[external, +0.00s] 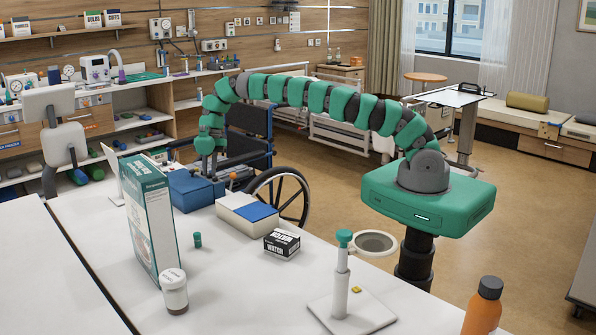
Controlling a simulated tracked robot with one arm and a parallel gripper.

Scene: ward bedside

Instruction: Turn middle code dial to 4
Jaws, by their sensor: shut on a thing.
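A blue box (190,191) stands on the white table, behind the tall green-and-white carton. My gripper (209,168) points down at the top of this box from above. It is shut, with its tips at the box's top right part. The code dials are too small and too covered by my gripper to make out, and no digit can be read. What sits between the fingers is hidden; it appears to be a dial on the box.
The green-and-white carton (152,222), a white box with a blue panel (246,213), a black-and-white watch box (282,243), a pill jar (174,291), a small green cap (197,240), a magnifier stand (341,288) and an orange bottle (483,307) share the table. A wheelchair (287,195) stands behind it.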

